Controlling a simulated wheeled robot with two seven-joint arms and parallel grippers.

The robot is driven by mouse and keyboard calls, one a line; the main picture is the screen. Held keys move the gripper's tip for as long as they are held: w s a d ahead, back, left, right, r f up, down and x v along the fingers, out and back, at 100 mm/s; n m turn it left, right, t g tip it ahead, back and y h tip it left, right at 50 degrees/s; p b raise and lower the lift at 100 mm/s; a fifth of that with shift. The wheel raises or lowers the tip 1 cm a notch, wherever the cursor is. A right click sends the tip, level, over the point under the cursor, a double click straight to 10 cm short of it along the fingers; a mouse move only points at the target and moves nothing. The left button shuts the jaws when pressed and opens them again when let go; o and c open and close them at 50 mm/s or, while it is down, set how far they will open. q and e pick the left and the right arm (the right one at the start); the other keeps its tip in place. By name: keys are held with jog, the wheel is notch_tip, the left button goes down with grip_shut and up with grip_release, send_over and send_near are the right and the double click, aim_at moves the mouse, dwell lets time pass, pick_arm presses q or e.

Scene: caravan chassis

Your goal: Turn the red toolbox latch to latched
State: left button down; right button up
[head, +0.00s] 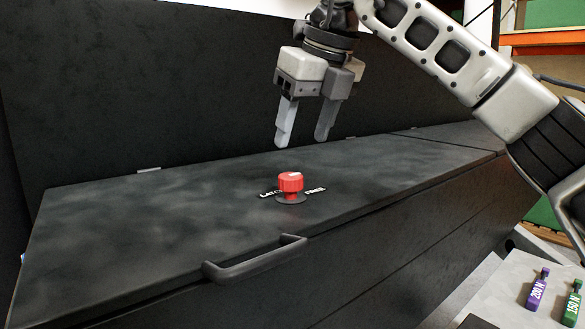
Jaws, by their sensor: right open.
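The red toolbox latch (290,184) is a small knob on a dark round base, on the flat black lid of the toolbox (150,225). White lettering lies on both sides of it, a partly covered "LATC" at its left and "FREE" at its right. A pale mark on the knob's top is too small to read for direction. My right gripper (304,140) hangs above and slightly beyond the knob, fingers pointing down, open and empty, apart from the knob. My left gripper is not in view.
A black handle (255,258) sticks out at the toolbox's front edge. A tall dark panel (130,80) stands behind the lid. At the lower right, a grey surface (497,297) holds a purple item (538,290) and a green item (573,303). The lid around the knob is clear.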

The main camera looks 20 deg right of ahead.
aim_at(291, 175)
jog(key=p+x, duration=0.1)
jog(key=x, duration=0.6)
jog(key=shift+w+f, duration=0.1)
jog(key=shift+f, duration=0.15)
jog(key=c, duration=1)
